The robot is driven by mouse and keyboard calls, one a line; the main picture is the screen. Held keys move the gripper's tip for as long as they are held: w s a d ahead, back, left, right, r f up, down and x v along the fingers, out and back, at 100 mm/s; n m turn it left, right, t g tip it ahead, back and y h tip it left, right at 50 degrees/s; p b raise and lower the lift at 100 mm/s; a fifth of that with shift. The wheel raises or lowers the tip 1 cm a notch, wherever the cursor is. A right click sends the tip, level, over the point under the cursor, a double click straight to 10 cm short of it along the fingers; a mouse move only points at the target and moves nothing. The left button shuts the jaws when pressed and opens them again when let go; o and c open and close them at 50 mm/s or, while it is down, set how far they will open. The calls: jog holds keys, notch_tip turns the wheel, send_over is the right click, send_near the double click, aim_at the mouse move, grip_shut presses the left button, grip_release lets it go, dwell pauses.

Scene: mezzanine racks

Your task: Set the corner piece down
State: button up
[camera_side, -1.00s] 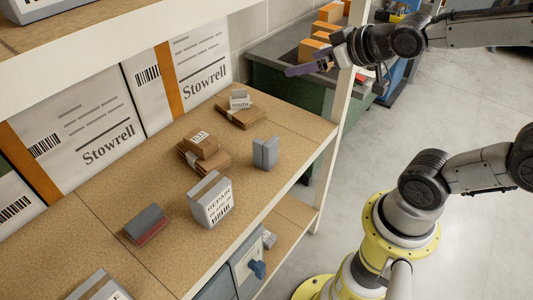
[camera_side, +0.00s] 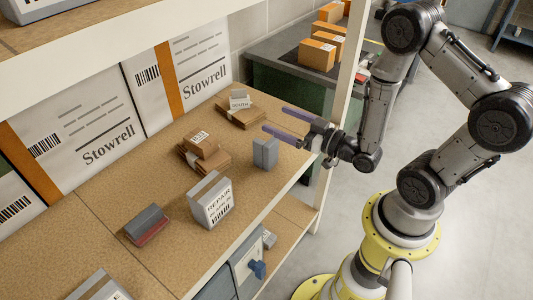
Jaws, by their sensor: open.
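A grey piece, apparently the corner piece (camera_side: 265,153), stands upright on the shelf board (camera_side: 254,188) near its front edge. It looks like two grey slabs joined at an angle. My gripper (camera_side: 274,118) has two long purple fingers, spread wide apart with nothing between them. It reaches in from the right at the shelf's front edge, and its fingertips point left over the board. The lower finger appears just above and beside the grey piece. I cannot tell whether they touch.
Left of the grey piece are brown flat packs with a small box (camera_side: 201,144) on top. A white-labelled grey carton (camera_side: 210,200) stands nearer. Another pack (camera_side: 240,115) lies behind. A white rack post (camera_side: 346,85) rises right of the gripper. An upper shelf (camera_side: 60,50) overhangs the left.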

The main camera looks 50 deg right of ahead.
aim_at(274, 143)
notch_tip(274, 143, down, 8)
jog(key=shift+f, duration=0.2)
jog(key=shift+w+f, duration=0.15)
jog(key=shift+w, duration=0.05)
jog(key=shift+w+a, duration=0.2)
jog(key=shift+w, duration=3.4)
jog(key=c, duration=1.5)
